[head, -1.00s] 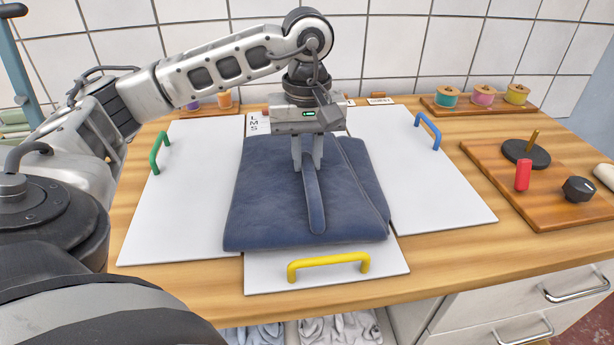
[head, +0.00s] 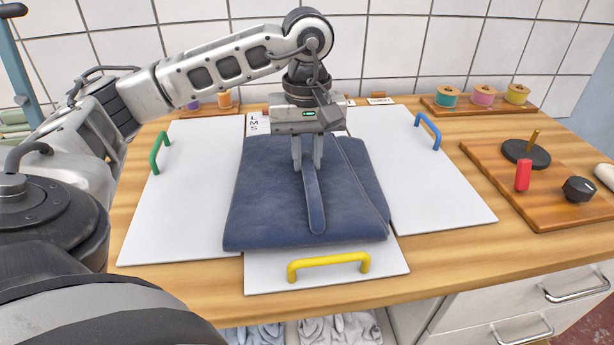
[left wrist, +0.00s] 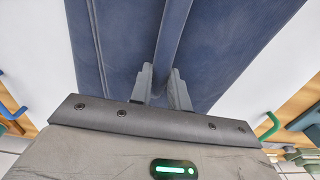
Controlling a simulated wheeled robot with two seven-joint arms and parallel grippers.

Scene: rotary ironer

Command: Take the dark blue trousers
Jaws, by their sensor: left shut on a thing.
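The dark blue trousers (head: 265,208) lie folded flat on the middle white board with the yellow handle. A raised strip of the same cloth runs along their middle towards me. My left gripper (head: 308,165) points down from above and is shut on this raised strip near its far end. In the left wrist view the trousers (left wrist: 115,45) fill the middle, and the strip runs between the two fingertips of the gripper (left wrist: 162,85). My right gripper is not in view.
White boards with a green handle (head: 160,153) and a blue handle (head: 428,131) flank the middle. The yellow handle (head: 328,266) is at the front. A wooden panel (head: 485,160) with a red lever and black knobs is at right. Thread spools (head: 482,96) stand behind; drawers are below.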

